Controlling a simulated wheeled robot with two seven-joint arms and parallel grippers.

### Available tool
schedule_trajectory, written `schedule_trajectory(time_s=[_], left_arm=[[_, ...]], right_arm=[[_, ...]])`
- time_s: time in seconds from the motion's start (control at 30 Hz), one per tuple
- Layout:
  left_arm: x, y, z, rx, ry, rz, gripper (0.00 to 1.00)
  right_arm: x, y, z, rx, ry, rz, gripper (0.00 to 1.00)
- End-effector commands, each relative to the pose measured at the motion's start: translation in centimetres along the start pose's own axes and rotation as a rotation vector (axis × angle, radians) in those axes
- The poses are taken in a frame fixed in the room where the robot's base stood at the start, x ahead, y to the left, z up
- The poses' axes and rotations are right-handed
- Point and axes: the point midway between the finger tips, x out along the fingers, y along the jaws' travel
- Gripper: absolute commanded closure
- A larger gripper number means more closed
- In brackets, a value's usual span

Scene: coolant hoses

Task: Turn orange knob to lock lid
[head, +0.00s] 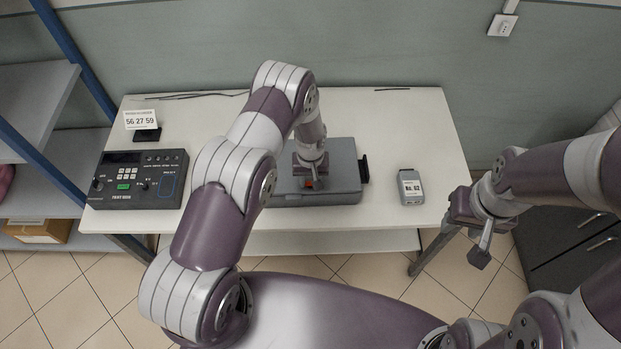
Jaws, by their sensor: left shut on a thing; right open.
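A grey box with a closed-looking lid (338,163) sits near the middle of the white table. A small orange knob (309,183) shows at its front, partly hidden by my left gripper. My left gripper (311,178) points down over the box and is shut on the orange knob. My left arm covers the left part of the box. My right gripper (469,228) is open and empty, off the right edge of the table.
A dark test device with buttons (140,180) stands on the left of the white table (400,125). Behind it is a card reading 56 27 59 (141,119). A small grey labelled unit (411,188) lies right of the box. Shelves (40,105) stand left; a dark cabinet (580,235) stands right.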

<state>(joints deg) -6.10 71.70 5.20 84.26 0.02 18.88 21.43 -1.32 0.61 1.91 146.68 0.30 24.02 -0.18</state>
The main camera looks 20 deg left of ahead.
Motion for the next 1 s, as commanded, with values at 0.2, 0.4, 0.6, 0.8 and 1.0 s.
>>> schedule_trajectory(time_s=[0.2, 0.4, 0.6, 0.8, 1.0], left_arm=[[0.3, 0.0, -0.1, 0.118, 0.003, 0.001, 0.95], [0.4, 0.0, -0.1, 0.294, 0.003, 0.0, 0.95], [0.3, 0.1, -0.1, 0.486, 0.004, 0.0, 0.94], [0.3, 0.0, -0.1, 0.676, 0.004, 0.0, 0.95], [0.2, 0.0, -0.1, 0.866, 0.002, -0.001, 0.95]], right_arm=[[1.6, 0.0, 0.2, 0.0, 0.0, 0.0, 0.57], [3.2, 0.0, 0.4, 0.0, 0.0, 0.0, 0.57], [4.7, 0.0, 0.6, 0.0, 0.0, 0.0, 0.57], [5.9, 0.0, 0.7, 0.0, 0.0, 0.0, 0.57], [7.0, 0.0, 0.8, 0.0, 0.0, 0.0, 0.57]])
